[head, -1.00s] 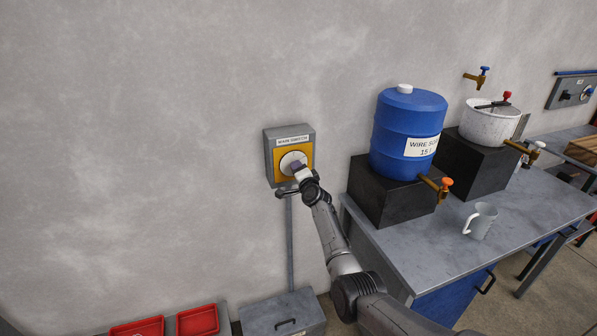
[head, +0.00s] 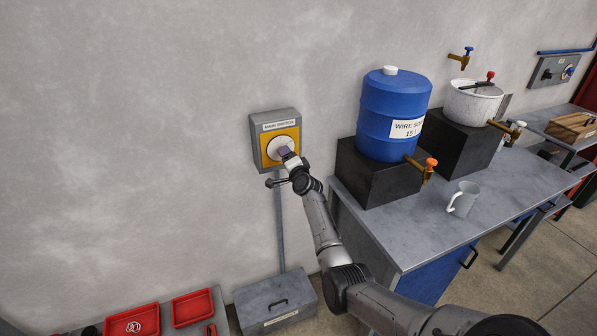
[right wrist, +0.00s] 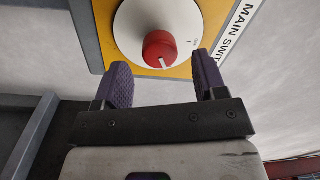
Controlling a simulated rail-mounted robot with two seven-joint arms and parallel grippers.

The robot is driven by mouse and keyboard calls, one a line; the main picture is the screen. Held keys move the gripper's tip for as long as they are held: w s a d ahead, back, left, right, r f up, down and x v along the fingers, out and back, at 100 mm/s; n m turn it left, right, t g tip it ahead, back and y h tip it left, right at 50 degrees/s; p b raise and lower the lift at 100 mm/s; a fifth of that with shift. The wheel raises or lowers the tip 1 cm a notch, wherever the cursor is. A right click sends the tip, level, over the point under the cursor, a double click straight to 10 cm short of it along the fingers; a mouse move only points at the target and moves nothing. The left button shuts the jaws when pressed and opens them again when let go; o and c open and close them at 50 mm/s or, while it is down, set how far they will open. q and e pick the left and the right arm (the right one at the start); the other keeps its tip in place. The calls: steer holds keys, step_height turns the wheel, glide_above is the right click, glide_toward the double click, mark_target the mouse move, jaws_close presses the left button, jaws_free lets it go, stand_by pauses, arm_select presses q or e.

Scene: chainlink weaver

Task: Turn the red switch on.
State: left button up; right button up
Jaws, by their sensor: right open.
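The red switch is a round red knob (right wrist: 160,48) with a white pointer line, on a white dial (right wrist: 185,18) set in a yellow plate. Its grey wall box, labelled MAIN SWITCH (head: 260,150), shows in the head view; there the knob is hidden by my gripper. My right gripper (head: 286,151) is in front of the dial. In the right wrist view my right gripper (right wrist: 163,78) is open, its two purple fingers apart, with the knob just beyond and between their tips. I see no contact with the knob. My left gripper is not in view.
A workbench (head: 410,235) stands right of the box, carrying a blue barrel (head: 393,110), a white pot (head: 470,105) and a mug (head: 463,198). A grey toolbox (head: 277,300) and red trays (head: 193,307) are below. The wall left of the box is clear.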

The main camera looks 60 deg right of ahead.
steer(key=p+v, duration=0.1)
steer(key=v, duration=1)
steer(key=shift+s+p, duration=0.2)
steer(key=shift+p, duration=0.2)
steer(key=shift+a+f, duration=0.1)
